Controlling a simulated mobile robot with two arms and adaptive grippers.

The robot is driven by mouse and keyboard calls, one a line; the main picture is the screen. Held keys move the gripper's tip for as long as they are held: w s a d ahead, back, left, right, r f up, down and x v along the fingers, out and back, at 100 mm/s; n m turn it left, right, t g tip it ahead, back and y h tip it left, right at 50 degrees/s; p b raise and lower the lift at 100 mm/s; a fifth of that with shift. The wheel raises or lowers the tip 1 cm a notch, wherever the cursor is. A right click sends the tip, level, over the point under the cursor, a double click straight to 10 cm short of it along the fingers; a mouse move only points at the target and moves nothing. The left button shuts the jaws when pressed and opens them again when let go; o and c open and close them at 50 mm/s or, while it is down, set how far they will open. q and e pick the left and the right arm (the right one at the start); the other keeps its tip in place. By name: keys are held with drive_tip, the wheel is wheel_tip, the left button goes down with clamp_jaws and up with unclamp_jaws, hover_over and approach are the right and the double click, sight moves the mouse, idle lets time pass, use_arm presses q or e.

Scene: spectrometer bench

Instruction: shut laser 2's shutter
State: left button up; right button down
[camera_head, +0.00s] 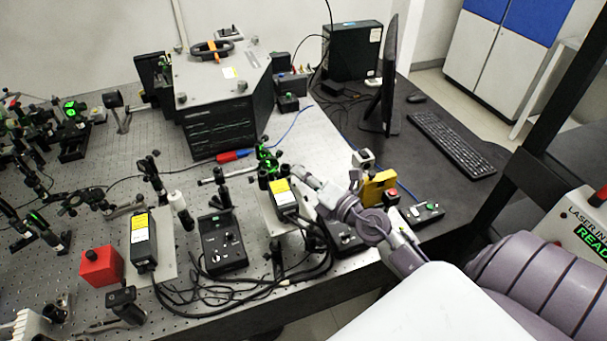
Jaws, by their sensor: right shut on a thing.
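Two black laser boxes with yellow-and-white labels stand on the bench: one at the left (143,244) and one at the right (284,198). I cannot read which one is laser 2. My right gripper (308,180) reaches in from the right and is at the far end of the right laser, where the shutter sits. Its fingers are shut on a small part there, which they mostly hide; it appears to be the shutter. I cannot see the shutter's position. My left gripper is not in view.
Black controller boxes stand beside the lasers, one in the middle (222,243), with loose cables in front. A red cube (101,267) lies at the left. A yellow block (378,188) stands right of my gripper. A large grey instrument (225,110) and optics stand behind.

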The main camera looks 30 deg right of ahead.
sight(286, 181)
drive_tip(key=shift+w+a+r+n+g+h+p, duration=0.15)
drive_tip(key=shift+r+n+g+p, duration=0.3)
drive_tip(key=shift+p, duration=0.9)
drive_tip(key=shift+s+a+r+n+g+h+p, duration=0.1)
drive_tip(key=shift+a+r+n+p, duration=0.15)
drive_tip(key=shift+n+p, duration=0.8)
drive_tip(key=shift+w+a+r+n+g+h+p, duration=0.1)
drive_tip(key=shift+r+n+g+p, duration=0.25)
drive_tip(key=shift+p, duration=1.35)
drive_tip(key=shift+a+r+n+h+p, duration=0.1)
drive_tip(key=shift+a+n+h+p, duration=0.25)
drive_tip(key=shift+n, duration=0.2)
drive_tip(key=n, duration=0.1)
drive_tip(key=a+n+g, duration=0.1)
drive_tip(key=shift+w+a+r+n+h, duration=0.1)
drive_tip(key=shift+w+r+n+h, duration=0.1)
drive_tip(key=shift+n+h, duration=0.1)
drive_tip(key=shift+w+a+r+n+g+h, duration=0.1)
drive_tip(key=shift+a+n+g+h, duration=0.45)
drive_tip(key=shift+n, duration=0.55)
drive_tip(key=c, duration=1.2)
unclamp_jaws()
drive_tip(key=shift+a, duration=0.1)
drive_tip(key=shift+o, duration=0.2)
drive_tip(key=shift+h, duration=0.25)
